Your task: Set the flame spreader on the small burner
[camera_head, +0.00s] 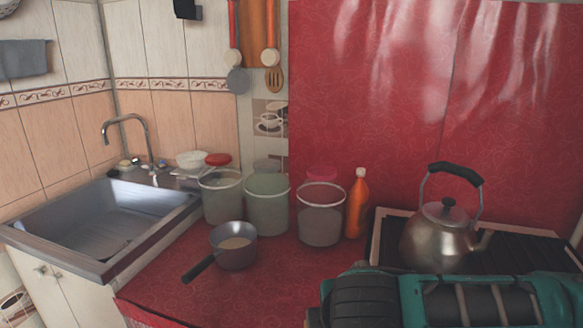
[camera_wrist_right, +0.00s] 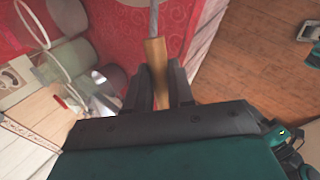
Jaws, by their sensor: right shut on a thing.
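In the right wrist view my right gripper (camera_wrist_right: 160,85) is shut on a light brown handle (camera_wrist_right: 155,52). A thin grey rod (camera_wrist_right: 154,18) runs from the handle out of the top of the picture. This may be the flame spreader, but its far end is out of view. In the head view the dark stove top (camera_head: 530,262) is at the right with a metal kettle (camera_head: 437,238) on it. My right arm covers the front of the stove, and I cannot make out the small burner. My left gripper is not in view.
A saucepan (camera_head: 236,253) stands on the red oilcloth counter (camera_head: 165,278). Behind it are several pale containers (camera_head: 320,220) and an orange bottle (camera_head: 357,205). A sink (camera_head: 105,220) is at the left. The counter around the pan's handle is clear.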

